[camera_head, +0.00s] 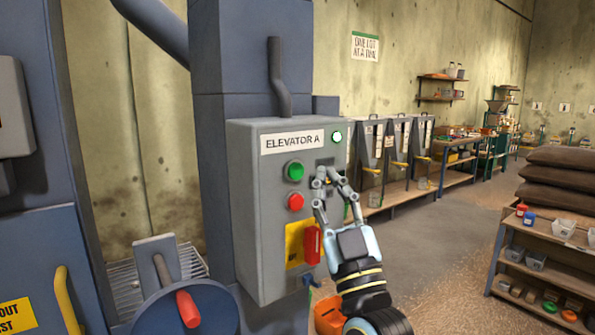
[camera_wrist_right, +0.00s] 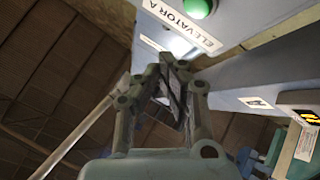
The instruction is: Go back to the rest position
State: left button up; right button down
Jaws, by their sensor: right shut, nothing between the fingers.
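My right gripper (camera_head: 329,176) is in front of the right edge of the grey control box (camera_head: 262,225) marked "ELEVATOR A". Its fingers are shut and hold nothing. I cannot tell whether the fingertips touch the box. In the right wrist view the gripper (camera_wrist_right: 173,65) shows in front of the box, whose green button (camera_wrist_right: 198,8) is at the top. In the head view the box carries a green button (camera_head: 294,171), a red button (camera_head: 295,202) and a lit lamp (camera_head: 337,137). A red handle (camera_head: 312,245) is just left of my right arm. My left gripper is not in view.
A wheel with a red-handled crank (camera_head: 188,310) is at the lower left. An orange bucket (camera_head: 328,316) is on the floor behind my right arm. A shelf (camera_head: 555,270) with small containers and stacked sacks (camera_head: 565,185) stand at the right. Floor between is open.

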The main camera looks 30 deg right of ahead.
dwell(0.5)
notch_tip(320, 180, down, 30)
jog(key=n+g+y+b, duration=0.3)
jog(key=g+b, duration=0.2)
jog(key=b, duration=0.4)
jog(key=s+f+g+y+b, duration=0.1)
jog(key=s+f+g+b, duration=0.2)
jog(key=f, duration=1)
jog(key=s+f+g+y+b, duration=0.15)
jog(key=s+f+g, duration=0.35)
jog(key=f, duration=0.8)
jog(key=s+f+m+g+b, duration=0.1)
jog(key=s+f+g+b, duration=0.4)
jog(key=s+f, duration=1.5)
jog(key=s+f+m+g, duration=0.1)
jog(key=s+f+g, duration=0.2)
jog(key=s, duration=0.5)
jog(key=s+f+m+g+p, duration=0.1)
jog(key=s+f+m+g, duration=0.1)
jog(key=s, duration=0.6)
jog(key=shift+s+d+f+g, duration=0.4)
jog(key=shift+f+g, duration=0.3)
jog(key=shift+g, duration=0.4)
jog(key=shift+w, duration=0.1)
